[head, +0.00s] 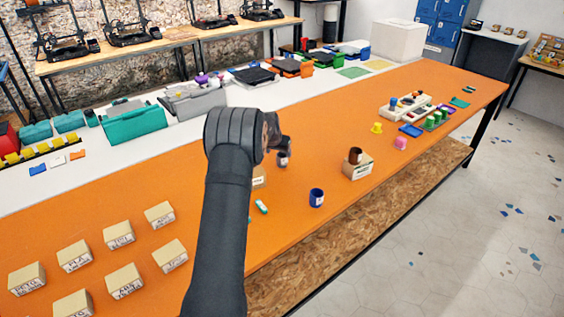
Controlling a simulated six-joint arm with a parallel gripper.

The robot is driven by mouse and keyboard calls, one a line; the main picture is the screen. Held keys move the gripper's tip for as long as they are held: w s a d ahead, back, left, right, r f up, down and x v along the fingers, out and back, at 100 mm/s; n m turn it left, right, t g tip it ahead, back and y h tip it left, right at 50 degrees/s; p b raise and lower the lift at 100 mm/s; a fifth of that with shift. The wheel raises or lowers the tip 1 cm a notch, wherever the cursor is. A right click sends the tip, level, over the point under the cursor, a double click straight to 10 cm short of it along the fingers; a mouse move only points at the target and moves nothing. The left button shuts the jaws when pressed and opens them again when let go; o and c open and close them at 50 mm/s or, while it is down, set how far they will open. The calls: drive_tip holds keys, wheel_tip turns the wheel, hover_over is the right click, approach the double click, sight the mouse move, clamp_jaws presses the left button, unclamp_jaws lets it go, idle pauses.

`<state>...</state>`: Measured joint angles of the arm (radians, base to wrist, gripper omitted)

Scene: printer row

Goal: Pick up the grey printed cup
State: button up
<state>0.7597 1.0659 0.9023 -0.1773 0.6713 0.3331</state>
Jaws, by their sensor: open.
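My arm reaches up from the bottom of the head view, and my gripper (284,152) is at its far end over the orange table (340,120). The gripper is open; its fingers are small and partly hidden by my wrist. A small grey-blue shape shows right at the fingertips; I cannot tell whether it is the grey printed cup or part of the gripper. A dark blue cup (316,198) stands upright nearer the front edge, apart from the gripper. A brown cup (355,155) stands on a cardboard box (358,170) to the right.
Several small labelled boxes (119,235) stand at the front left. Another box (259,177) is partly hidden behind my arm. A teal and white item (261,206) lies beside my arm. A yellow cup (376,128) and a pink cup (401,143) stand farther right.

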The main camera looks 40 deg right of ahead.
drive_tip(key=shift+s+d+x, duration=0.15)
drive_tip(key=shift+d+x, duration=0.05)
drive_tip(key=shift+x, duration=1.4)
drive_tip(key=shift+s+d+x, duration=0.1)
drive_tip(key=shift+d+x, duration=0.1)
drive_tip(key=shift+x, duration=1.4)
drive_tip(key=shift+a+r, duration=0.1)
drive_tip(key=c, duration=1)
drive_tip(key=shift+r, duration=0.1)
drive_tip(key=shift+c, duration=0.2)
